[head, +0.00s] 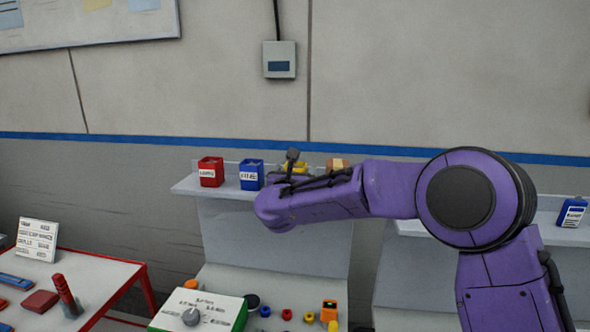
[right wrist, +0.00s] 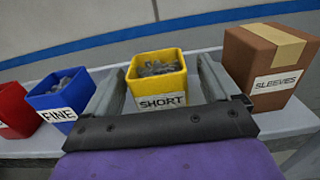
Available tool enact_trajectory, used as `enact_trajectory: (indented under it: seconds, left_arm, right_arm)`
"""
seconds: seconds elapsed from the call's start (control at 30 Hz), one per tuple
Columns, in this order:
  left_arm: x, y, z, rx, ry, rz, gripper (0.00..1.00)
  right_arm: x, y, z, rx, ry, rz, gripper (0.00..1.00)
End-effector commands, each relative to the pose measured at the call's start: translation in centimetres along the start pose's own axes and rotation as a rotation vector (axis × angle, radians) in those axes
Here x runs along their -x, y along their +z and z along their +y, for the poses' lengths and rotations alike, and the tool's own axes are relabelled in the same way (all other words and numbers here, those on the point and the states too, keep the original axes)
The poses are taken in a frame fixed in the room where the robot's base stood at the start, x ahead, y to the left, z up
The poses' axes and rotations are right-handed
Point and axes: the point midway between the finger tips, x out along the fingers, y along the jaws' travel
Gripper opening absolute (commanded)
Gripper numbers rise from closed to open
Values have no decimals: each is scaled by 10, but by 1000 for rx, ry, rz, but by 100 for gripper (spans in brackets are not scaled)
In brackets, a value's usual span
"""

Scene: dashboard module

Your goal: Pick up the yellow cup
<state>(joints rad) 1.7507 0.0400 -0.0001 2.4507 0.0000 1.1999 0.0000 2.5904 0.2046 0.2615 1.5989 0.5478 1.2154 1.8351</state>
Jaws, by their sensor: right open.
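The yellow cup (right wrist: 157,80) is a square open container labelled SHORT, filled with grey pieces, standing upright on the shelf. In the head view only a small part of the yellow cup (head: 300,168) shows behind my right arm. My right gripper (right wrist: 160,75) is open, with one finger on each side of the yellow cup in the right wrist view. I cannot tell whether the fingers touch it. In the head view my right gripper (head: 291,172) is partly hidden by its own wrist. My left gripper is not in view.
On the shelf (head: 190,184), a blue cup (head: 251,175) labelled FINE and a red cup (head: 210,172) stand left of the yellow cup. A brown box (right wrist: 268,68) labelled SLEEVES stands close on the right. A panel with buttons (head: 285,314) lies below. A red-edged table (head: 105,285) is at left.

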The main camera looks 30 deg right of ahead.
Motion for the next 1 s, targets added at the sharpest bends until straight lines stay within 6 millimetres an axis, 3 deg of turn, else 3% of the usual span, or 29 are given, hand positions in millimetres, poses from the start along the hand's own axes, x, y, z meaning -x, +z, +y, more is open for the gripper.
enact_trajectory:
  seconds: [0.1,0.3,0.37,0.5,0.83,1.0]
  left_arm:
    - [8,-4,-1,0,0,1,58]
    - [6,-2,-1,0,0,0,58]
    - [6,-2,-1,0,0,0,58]
    - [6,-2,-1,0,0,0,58]
    - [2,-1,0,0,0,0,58]
    - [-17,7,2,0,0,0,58]
  right_arm:
    - [-12,1,1,1,1,1,89]
    - [-13,-1,1,0,1,-1,89]
    - [-13,-1,1,0,1,-1,73]
    - [-13,-1,1,0,1,0,29]
    - [-13,-1,0,0,0,3,29]
    - [-13,18,0,-7,-1,-1,29]
